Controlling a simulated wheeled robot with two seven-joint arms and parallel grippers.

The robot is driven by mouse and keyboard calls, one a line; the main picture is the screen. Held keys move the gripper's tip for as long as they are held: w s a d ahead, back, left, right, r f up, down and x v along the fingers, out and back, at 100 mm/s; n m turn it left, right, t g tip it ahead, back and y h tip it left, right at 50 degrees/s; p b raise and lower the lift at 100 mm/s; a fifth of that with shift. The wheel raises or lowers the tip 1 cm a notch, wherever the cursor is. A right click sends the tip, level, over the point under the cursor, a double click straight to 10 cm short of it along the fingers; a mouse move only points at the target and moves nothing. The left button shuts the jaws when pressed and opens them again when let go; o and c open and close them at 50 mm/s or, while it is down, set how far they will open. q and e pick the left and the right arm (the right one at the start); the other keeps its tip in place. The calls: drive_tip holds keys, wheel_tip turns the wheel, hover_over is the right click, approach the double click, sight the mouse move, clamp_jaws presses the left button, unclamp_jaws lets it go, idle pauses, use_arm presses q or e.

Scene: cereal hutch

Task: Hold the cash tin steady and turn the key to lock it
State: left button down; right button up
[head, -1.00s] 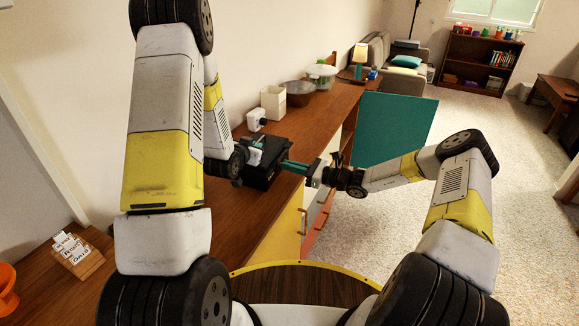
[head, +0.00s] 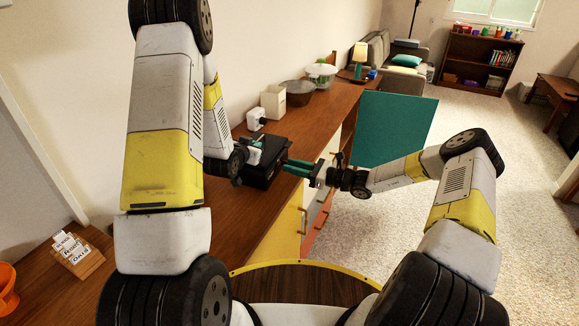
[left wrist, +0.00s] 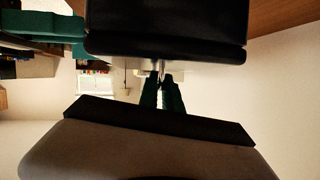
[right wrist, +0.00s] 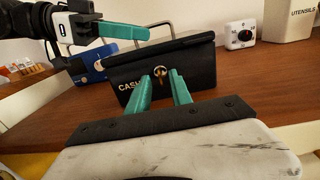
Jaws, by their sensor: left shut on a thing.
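The black cash tin (right wrist: 195,68) stands on the wooden counter, its front facing my right gripper. In the head view the tin (head: 260,174) is partly hidden by my left arm. A brass key (right wrist: 160,74) sits in the lock on its front, beside the "CASH" lettering. My left gripper (head: 256,147) is shut on the tin's grey wire handle (right wrist: 153,27), on top of the lid; the handle also shows in the left wrist view (left wrist: 160,70). My right gripper (right wrist: 160,76) is open in front of the tin, its teal fingertips on either side of the key, apparently not touching it.
A white timer (right wrist: 240,35) and a cream utensils pot (right wrist: 289,18) stand behind the tin, to the right. A blue object (right wrist: 92,66) is behind it on the left. The counter (head: 225,228) in front is clear. A teal panel (head: 395,130) stands beyond my right gripper.

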use_arm(q)
drive_tip(key=shift+d, duration=0.1)
use_arm(e)
drive_tip(key=v, duration=1)
drive_tip(key=shift+d, duration=0.3)
drive_tip(key=shift+s, duration=0.1)
use_arm(q)
drive_tip(key=c, duration=1.5)
unclamp_jaws()
drive_tip(key=shift+o, duration=0.2)
